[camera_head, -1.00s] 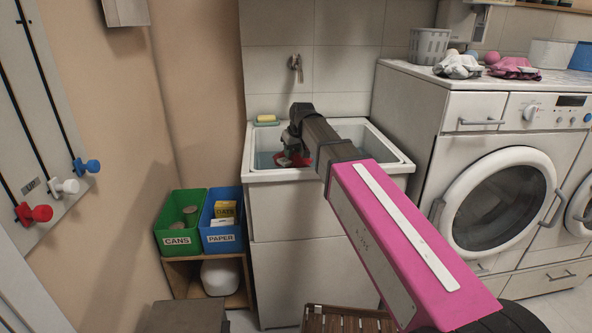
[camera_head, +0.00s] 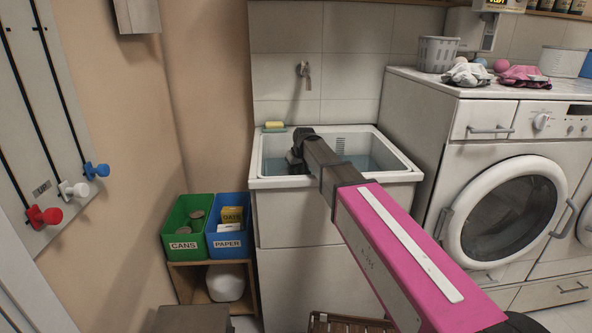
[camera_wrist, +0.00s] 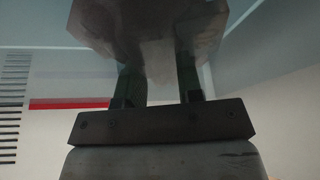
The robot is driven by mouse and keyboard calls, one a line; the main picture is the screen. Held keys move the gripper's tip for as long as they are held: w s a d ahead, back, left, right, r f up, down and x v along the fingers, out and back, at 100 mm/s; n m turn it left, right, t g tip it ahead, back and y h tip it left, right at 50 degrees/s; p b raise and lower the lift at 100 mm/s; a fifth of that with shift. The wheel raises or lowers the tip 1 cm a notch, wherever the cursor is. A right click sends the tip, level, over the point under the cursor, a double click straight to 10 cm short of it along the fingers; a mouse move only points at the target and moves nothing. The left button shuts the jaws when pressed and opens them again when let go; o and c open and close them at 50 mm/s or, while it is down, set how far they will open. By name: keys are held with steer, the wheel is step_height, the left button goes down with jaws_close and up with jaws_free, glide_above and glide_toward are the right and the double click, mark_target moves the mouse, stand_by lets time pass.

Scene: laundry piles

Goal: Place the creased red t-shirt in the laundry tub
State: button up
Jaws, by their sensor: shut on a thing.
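The laundry tub (camera_head: 340,179) is a white sink against the tiled wall, with bluish water inside. My gripper (camera_head: 296,160) reaches down into the left part of the tub, its fingertips mostly hidden behind my wrist and the rim. In the wrist view my gripper (camera_wrist: 157,80) is shut on a creased, dark brownish cloth (camera_wrist: 150,35), which I take to be the red t-shirt; its colour looks dull there. The cloth hangs beyond the fingers, against the tub's pale blue-grey inside. In the head view the shirt is hidden.
A yellow sponge (camera_head: 274,125) lies on the tub's back left corner. A tap (camera_head: 304,72) is above. Green cans (camera_head: 184,229) and blue paper (camera_head: 227,229) bins stand left. A washing machine (camera_head: 495,160) with clothes (camera_head: 468,75) on top is right.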

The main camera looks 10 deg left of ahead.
steer(key=shift+f, duration=0.55)
steer(key=o, duration=1.1)
steer(key=shift+c, duration=0.2)
steer(key=shift+r, duration=0.35)
steer(key=v, duration=1.2)
steer(key=shift+r, duration=0.25)
